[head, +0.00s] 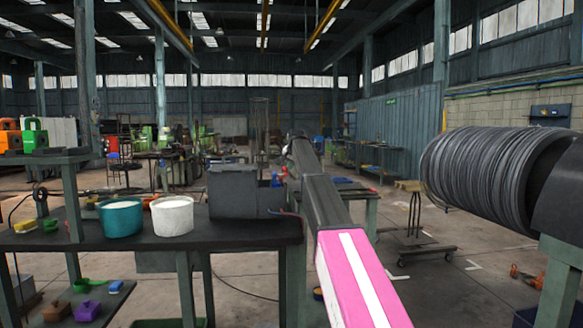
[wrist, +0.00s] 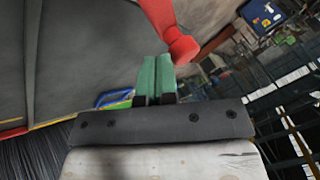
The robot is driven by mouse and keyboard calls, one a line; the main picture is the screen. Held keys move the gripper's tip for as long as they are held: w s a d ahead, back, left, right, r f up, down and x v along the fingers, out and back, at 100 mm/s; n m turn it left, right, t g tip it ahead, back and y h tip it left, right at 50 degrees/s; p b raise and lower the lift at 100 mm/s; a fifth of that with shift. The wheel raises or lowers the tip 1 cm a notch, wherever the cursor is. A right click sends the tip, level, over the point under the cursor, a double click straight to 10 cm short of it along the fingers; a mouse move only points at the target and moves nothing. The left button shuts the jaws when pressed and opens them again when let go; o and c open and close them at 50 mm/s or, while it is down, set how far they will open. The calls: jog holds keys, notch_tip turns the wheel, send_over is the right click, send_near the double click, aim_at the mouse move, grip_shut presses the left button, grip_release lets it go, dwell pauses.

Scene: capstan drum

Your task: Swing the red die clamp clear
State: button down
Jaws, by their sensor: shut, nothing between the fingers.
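The red die clamp shows in the wrist view as a red arm (wrist: 159,14) with a rounded red end, at the top centre. The rest of it runs out of frame. My gripper (wrist: 157,62) has green fingers, shut together with nothing between them. The fingertips lie just left of the clamp's rounded end and below its arm; I cannot tell if they touch it. In the head view my arm hides the clamp and the gripper tips.
A large dark grey surface (wrist: 75,55) fills the left of the wrist view. In the head view, a dark bench (head: 250,232) holds a teal tub (head: 120,218), a white tub (head: 172,217) and a grey box (head: 234,192). A wire-wound drum (head: 485,172) stands at right.

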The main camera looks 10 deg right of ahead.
jog(key=shift+w+a+n+y, duration=0.2)
jog(key=shift+w+n+y, duration=0.15)
jog(key=shift+n, duration=0.25)
jog(key=shift+w+a+n+g+y, duration=0.15)
jog(key=shift+w+a+n+y, duration=0.2)
jog(key=shift+n, duration=0.25)
jog(key=shift+w+a+n+g+y, duration=0.2)
jog(key=shift+n+y, duration=0.2)
jog(key=shift+n, duration=0.2)
jog(key=a+n+y, duration=0.1)
jog(key=n, duration=0.1)
jog(key=w+a+n+g+y, duration=0.1)
jog(key=shift+n, duration=0.4)
jog(key=shift+s+a+n+g+y, duration=0.1)
jog(key=shift+a+n+g+y, duration=0.45)
jog(key=shift+a+n, duration=0.55)
jog(key=shift+s+a+n+g+y, duration=0.1)
jog(key=shift+a+n+g+y, duration=0.25)
jog(key=shift+a+n+g, duration=0.55)
jog(key=shift+a, duration=0.3)
jog(key=shift+w+d, duration=0.1)
jog(key=shift+d, duration=0.05)
